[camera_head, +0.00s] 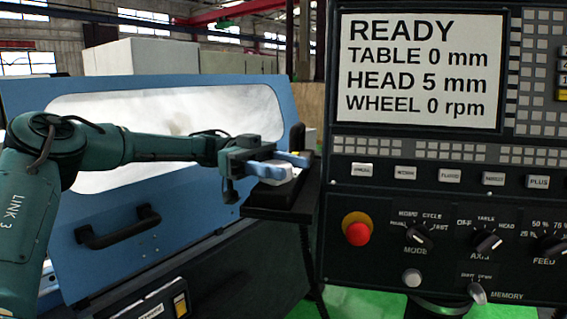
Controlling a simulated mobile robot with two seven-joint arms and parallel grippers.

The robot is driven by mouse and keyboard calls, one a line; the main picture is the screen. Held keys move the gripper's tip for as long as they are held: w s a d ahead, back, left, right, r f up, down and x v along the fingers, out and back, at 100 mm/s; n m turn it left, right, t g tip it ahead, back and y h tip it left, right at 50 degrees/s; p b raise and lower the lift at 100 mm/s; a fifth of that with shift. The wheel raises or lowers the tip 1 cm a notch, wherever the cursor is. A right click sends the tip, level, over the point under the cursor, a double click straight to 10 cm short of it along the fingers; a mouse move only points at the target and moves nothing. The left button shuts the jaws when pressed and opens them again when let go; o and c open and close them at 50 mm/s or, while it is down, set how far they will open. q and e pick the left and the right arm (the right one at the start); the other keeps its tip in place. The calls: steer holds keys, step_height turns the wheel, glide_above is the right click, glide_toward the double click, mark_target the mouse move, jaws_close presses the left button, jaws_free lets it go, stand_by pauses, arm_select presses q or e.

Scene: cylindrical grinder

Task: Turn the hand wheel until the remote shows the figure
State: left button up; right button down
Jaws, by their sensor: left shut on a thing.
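My left gripper (290,164) reaches in from the left, with its blue fingers above a small black shelf (262,212). It is shut on a small pale thing (277,176) at the shelf; I cannot tell whether this is the remote, and no figure on it can be read. The hand wheel (436,308) seems to be the dark round rim with a grey knob (477,293), cut off by the bottom edge. The screen (420,70) reads READY, TABLE 0 mm, HEAD 5 mm, WHEEL 0 rpm. My right gripper is not in view.
The control panel with a red stop button (357,234) and rotary knobs fills the right. The AXIS knob (487,243) points toward HEAD. A blue machine door (180,235) with a window and a black handle (118,230) stands behind my left arm.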

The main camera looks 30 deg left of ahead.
arm_select(q)
steer(key=shift+s+f+m+g, duration=0.15)
steer(key=shift+m+g, duration=0.15)
steer(key=shift+g, duration=0.2)
steer(key=o, duration=1)
steer(key=shift+c, duration=0.2)
